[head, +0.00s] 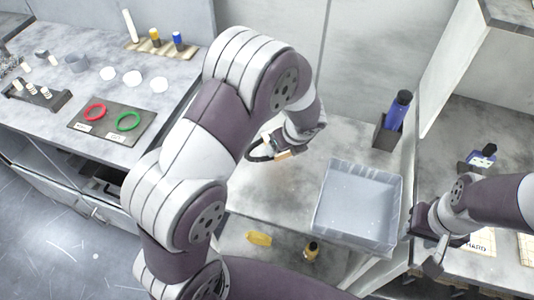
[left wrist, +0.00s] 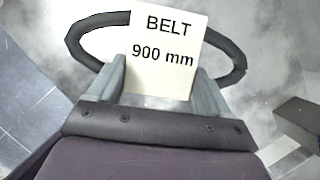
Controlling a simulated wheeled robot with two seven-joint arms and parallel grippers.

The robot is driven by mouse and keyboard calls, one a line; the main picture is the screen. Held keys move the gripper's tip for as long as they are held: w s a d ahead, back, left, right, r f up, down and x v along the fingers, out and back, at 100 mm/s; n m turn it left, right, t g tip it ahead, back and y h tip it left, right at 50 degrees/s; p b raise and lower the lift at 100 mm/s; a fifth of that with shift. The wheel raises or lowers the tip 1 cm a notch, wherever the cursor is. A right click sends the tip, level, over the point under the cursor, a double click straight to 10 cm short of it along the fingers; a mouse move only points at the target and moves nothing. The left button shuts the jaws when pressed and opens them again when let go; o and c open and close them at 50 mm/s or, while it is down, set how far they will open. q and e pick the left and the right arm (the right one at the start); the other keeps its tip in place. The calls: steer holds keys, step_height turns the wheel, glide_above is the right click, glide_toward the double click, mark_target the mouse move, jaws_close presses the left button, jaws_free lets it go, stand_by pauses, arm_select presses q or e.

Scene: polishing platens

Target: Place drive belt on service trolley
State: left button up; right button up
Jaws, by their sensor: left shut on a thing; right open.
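The drive belt is a black loop (left wrist: 240,50) with a white tag (left wrist: 163,45) reading "BELT 900 mm". My left gripper (left wrist: 162,72) is shut on it, with the tag between the fingers in the left wrist view. In the head view the belt (head: 256,154) hangs at my left gripper (head: 280,145), partly hidden by it, over a grey worktop (head: 290,190). I cannot tell from the picture whether this worktop is the service trolley, or whether the belt touches it. My right gripper (head: 430,242) is open and empty at the right, beside a clear bin.
The translucent bin (head: 358,205) stands on the worktop's right part. Behind it is a dark holder with a blue bottle (head: 397,112). A yellow piece (head: 258,238) and a yellow bottle (head: 311,251) sit lower down. The left bench has red (head: 95,112) and green (head: 128,121) rings.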

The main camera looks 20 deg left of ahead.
arm_select(q)
steer(key=a+f, duration=0.1)
steer(key=s+a+f, duration=0.1)
steer(key=a, duration=0.1)
steer(key=a+f+b, duration=0.1)
steer(key=a, duration=0.1)
steer(key=shift+s+f, duration=0.15)
steer(key=shift+f, duration=0.05)
steer(key=shift+f+b, duration=0.55)
steer(key=shift+f, duration=1.45)
steer(key=shift+s+f, duration=0.1)
steer(key=o, duration=1.1)
steer(key=shift+r, duration=0.4)
steer(key=p+v, duration=0.3)
steer(key=v, duration=0.8)
steer(key=s+r+n+h, duration=0.1)
steer(key=s+n, duration=0.5)
steer(key=n, duration=0.7)
steer(key=s+r+n+g+h, duration=0.1)
steer(key=s+n, duration=0.5)
steer(key=n, duration=0.7)
step_height(320, 180, up, 3)
steer(key=shift+a+f+g+h, duration=0.25)
steer(key=shift+a+g+h, duration=0.1)
steer(key=shift+h, duration=0.35)
